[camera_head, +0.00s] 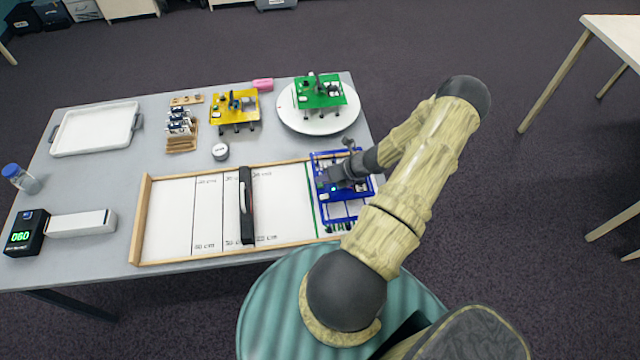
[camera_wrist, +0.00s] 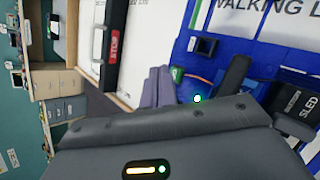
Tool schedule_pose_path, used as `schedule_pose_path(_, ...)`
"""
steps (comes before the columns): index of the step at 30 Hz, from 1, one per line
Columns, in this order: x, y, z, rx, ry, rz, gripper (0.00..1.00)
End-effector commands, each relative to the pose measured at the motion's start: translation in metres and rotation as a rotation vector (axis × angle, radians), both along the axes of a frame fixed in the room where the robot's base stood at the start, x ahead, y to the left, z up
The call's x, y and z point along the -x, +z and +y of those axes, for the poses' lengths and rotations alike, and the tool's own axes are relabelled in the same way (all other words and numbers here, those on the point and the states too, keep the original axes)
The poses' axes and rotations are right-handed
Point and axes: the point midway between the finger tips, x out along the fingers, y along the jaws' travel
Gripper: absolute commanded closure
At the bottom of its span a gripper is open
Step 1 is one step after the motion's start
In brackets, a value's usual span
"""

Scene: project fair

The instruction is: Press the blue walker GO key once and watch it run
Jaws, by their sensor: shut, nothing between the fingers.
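The blue walker (camera_head: 325,206) stands at the right end of the white walking lane, beside a green line. My gripper (camera_head: 335,178) is over it, fingers together and empty. In the wrist view, my fingertips (camera_wrist: 158,86) are close to a small green key (camera_wrist: 177,73) on the blue walker deck (camera_wrist: 200,18). I cannot tell whether they touch it. A green light (camera_wrist: 197,98) glows by the near edge of my gripper. My arm and gripper hide part of the walker in the head view.
A black stop bar (camera_head: 246,225) lies across the lane (camera_head: 170,220); its red STOP label shows in the wrist view (camera_wrist: 115,48). A yellow walker (camera_head: 234,106) stands behind the lane, and a green walker (camera_head: 319,92) on a round white plate (camera_head: 345,122). A timer display (camera_head: 20,236) sits left.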

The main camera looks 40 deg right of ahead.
Motion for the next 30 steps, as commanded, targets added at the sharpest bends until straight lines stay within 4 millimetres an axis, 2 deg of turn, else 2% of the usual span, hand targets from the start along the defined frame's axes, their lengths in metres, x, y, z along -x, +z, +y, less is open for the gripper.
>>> schedule_pose_path(30, 0.0001, -0.0083, -0.0001, 0.0, 0.0, 0.0, 1.0)
